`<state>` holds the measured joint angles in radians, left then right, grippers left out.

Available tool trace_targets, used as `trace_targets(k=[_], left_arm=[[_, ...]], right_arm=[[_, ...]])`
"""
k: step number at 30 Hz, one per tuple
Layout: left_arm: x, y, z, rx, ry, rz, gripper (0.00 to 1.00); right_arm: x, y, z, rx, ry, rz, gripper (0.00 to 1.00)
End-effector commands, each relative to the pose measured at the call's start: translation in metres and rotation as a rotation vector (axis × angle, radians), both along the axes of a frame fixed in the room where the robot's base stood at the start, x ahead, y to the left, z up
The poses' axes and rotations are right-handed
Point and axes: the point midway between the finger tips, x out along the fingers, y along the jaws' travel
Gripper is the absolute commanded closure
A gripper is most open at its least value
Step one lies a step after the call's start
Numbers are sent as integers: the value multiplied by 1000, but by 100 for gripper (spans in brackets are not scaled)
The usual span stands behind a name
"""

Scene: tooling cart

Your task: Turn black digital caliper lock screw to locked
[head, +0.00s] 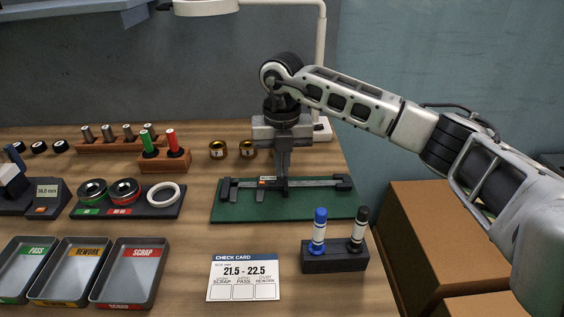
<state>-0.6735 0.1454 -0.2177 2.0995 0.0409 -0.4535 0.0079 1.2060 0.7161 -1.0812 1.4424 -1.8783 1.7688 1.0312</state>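The black digital caliper (240,184) lies across the green mat (245,212), with its long bar running left to right. A small light patch with red shows near its middle. My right gripper (283,178) points straight down over the middle of the caliper, its fingers close together at or just above it. The lock screw is too small or hidden behind the fingers to make out, so I cannot tell its position or whether the fingers touch it. My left gripper is not in view.
A black holder (335,262) with a blue and a black marker stands in front of the mat. A check card (243,278) lies left of it. PASS, REWORK and SCRAP trays (125,290) fill the front left. Two brass rings (218,150) stand behind the mat. Cardboard boxes (440,235) are at right.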

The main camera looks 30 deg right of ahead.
Motion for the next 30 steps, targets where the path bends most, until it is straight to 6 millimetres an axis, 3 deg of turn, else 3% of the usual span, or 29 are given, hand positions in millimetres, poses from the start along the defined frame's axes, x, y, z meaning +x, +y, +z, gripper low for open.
trace_targets(k=[16, 19, 30], left_arm=[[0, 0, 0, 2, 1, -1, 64], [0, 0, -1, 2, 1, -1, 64], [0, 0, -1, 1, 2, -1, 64]], right_arm=[[0, 0, 0, 1, -1, -25, 100], [0, 0, 0, 1, -1, -25, 75], [1, 0, 6, 1, -2, -25, 75]])
